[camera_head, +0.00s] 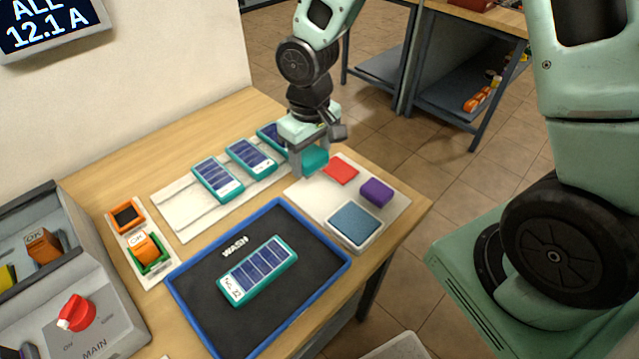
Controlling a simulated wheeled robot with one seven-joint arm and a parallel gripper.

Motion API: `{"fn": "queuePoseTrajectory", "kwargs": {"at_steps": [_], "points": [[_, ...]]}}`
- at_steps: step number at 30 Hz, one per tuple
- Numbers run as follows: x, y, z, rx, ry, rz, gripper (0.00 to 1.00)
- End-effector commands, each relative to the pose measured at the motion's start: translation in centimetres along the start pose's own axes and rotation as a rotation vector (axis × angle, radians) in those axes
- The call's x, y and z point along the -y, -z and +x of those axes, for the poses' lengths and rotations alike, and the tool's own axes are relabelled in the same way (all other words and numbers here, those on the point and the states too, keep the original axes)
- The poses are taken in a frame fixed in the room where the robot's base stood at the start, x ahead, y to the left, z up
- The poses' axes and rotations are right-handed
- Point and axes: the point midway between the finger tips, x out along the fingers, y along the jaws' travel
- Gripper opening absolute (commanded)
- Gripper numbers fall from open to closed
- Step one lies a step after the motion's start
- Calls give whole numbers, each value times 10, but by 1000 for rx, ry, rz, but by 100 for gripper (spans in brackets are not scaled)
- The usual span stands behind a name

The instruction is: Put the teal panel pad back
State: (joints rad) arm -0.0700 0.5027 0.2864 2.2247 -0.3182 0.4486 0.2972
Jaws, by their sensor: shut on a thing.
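My gripper (308,165) is shut on the teal panel pad (315,158), at the far edge of the white pad board (333,203). I cannot tell whether the pad touches the board. On that board lie a flat red patch (341,171), a purple block (376,192) and a white-rimmed tray with a blue-grey pad (354,224). One solar panel (257,271) with a teal frame lies on the black wash mat (200,284) with a blue rim.
A wall display reads "ALL 12.1 A" (45,22).

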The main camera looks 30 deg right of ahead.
Motion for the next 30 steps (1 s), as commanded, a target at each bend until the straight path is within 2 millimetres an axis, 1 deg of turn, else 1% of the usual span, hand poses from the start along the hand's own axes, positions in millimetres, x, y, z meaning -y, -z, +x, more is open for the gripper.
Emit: {"fn": "queuePoseTrajectory", "kwargs": {"at_steps": [1, 3, 6, 10, 16, 19, 26, 30], "points": [[2, -2, 11, 6, 2, -4, 36], [1, -1, 23, 5, 1, -2, 36], [1, -1, 35, 4, 1, -2, 36], [1, -1, 46, 3, 1, -2, 36], [1, -1, 75, 5, 0, -3, 36], [0, 0, 81, 2, 0, -1, 36], [0, 0, 82, 0, 0, -1, 36], [0, 0, 86, 1, 0, -1, 36]]}}
